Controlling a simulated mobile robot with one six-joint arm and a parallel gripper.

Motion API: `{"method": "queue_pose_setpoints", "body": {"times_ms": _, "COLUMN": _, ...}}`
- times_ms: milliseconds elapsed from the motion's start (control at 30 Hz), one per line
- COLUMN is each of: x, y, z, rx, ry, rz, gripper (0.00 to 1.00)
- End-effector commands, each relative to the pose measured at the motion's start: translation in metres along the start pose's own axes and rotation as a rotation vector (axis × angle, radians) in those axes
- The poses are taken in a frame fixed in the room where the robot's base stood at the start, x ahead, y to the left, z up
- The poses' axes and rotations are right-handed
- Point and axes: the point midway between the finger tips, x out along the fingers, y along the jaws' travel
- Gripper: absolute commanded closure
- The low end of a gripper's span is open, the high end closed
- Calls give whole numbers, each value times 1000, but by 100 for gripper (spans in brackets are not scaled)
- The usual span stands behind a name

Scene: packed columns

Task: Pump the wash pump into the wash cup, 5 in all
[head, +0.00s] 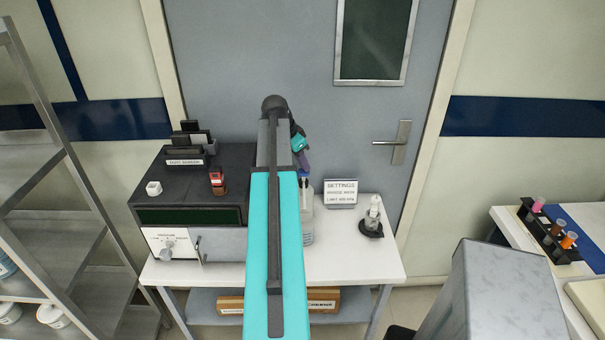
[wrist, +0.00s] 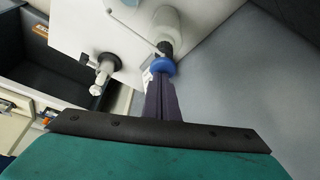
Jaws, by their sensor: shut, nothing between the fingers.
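The wash pump is a pale bottle (head: 308,228) on the white bench, partly hidden behind my arm in the head view. In the wrist view its blue pump top (wrist: 161,66) sits above a dark collar, and a thin spout reaches out to the left. My gripper (head: 304,165) is shut and empty, its dark purple fingers pointing down over the pump. In the wrist view the fingertips (wrist: 163,80) are at the blue top; I cannot tell if they touch it. I cannot make out the wash cup with certainty.
A black-topped unit (head: 165,200) with a dial stands left on the bench (head: 345,262). A small sign (head: 341,193) stands behind, and a white fitting on a dark base (head: 373,222) stands right. A tube rack (head: 548,235) is on the right table. The bench's front right is clear.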

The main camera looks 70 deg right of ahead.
Motion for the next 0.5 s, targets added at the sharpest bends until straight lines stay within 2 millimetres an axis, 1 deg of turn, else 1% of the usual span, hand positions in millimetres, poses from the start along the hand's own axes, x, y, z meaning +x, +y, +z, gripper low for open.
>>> {"method": "queue_pose_setpoints", "body": {"times_ms": 500, "x": -20, "y": 0, "z": -8, "rx": 0, "ry": 0, "rz": 0, "gripper": 100}}
